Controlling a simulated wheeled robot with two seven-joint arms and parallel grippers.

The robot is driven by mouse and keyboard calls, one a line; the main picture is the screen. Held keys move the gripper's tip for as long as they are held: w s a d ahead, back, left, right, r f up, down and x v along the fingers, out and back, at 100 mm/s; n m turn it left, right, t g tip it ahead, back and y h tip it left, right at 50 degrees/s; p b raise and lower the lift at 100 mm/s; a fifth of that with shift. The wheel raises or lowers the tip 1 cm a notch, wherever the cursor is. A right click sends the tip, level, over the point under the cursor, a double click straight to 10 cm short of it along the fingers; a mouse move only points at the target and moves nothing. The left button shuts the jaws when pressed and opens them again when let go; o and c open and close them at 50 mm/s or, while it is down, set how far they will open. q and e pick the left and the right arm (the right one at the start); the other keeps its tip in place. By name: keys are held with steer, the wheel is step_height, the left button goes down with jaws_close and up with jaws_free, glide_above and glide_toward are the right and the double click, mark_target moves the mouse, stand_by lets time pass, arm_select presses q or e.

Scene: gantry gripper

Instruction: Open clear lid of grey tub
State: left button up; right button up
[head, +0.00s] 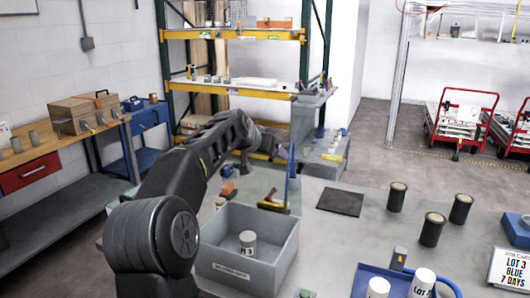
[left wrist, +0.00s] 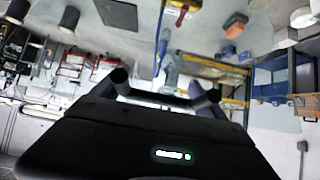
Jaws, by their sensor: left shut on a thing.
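The grey tub (head: 222,262) stands on the bench in the head view, with its top open to view and a white labelled canister (head: 248,243) inside. A faint see-through pane, which looks like the clear lid (head: 262,182), stands raised behind the tub's back rim; its edges are hard to make out. My left gripper (head: 245,160) is at the far end of my left arm, behind and above the tub, near the pane's top. In the left wrist view my left gripper (left wrist: 165,97) is closed on a bar-like part, apparently the lid's grip. My right gripper is out of view.
A blue tray (head: 372,272) with white canisters lies right of the tub. Several dark cylinders (head: 432,229) and a black mat (head: 340,201) are on the bench. Bare bench lies between tub and cylinders.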

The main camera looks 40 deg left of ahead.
arm_select(q)
steer(key=shift+d+f, duration=0.1)
steer(key=shift+f, duration=0.9)
steer(key=o, duration=1.8)
step_height(320, 180, up, 10)
steer(key=s+p, duration=0.1)
steer(key=p, duration=0.4)
steer(key=shift+s+p, duration=0.25)
steer(key=shift+p, duration=0.1)
steer(key=shift+d, duration=0.1)
steer(key=shift+s+d+r+b, duration=0.1)
steer(key=shift+s+r+b, duration=0.15)
steer(key=shift+b, duration=0.05)
steer(key=b+v, duration=0.2)
steer(key=v, duration=0.5)
